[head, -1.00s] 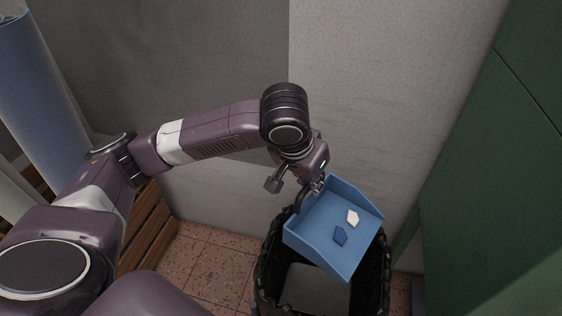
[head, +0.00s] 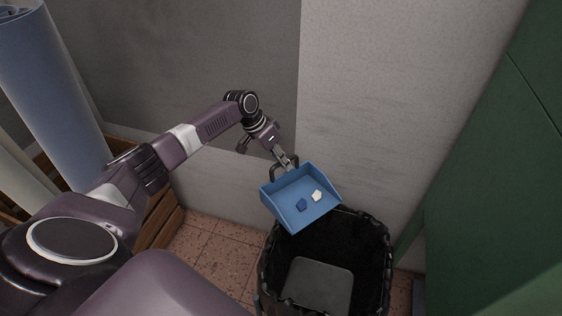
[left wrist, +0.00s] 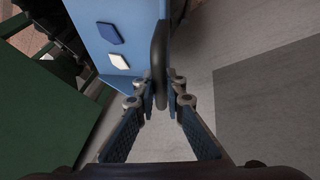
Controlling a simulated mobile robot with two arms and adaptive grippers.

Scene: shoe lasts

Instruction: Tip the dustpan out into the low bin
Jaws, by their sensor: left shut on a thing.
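A blue dustpan (head: 291,212) hangs over the back left part of the dark bin, tilted with its open edge toward the camera. A dark blue piece (head: 302,204) and a white piece (head: 317,196) lie in it; both also show in the left wrist view, blue (left wrist: 109,33) and white (left wrist: 119,62). My left gripper (head: 287,164) is shut on the dustpan's dark looped handle (left wrist: 159,62). The low bin (head: 381,262) stands on the floor, with a dark grey flat panel at its bottom. My right gripper is not in view.
A green cabinet (head: 482,170) rises to the right of the bin. A grey wall (head: 375,110) stands behind. A wooden crate (head: 165,217) with large rolls (head: 55,90) stands at the left. Tiled floor (head: 217,248) shows between crate and bin.

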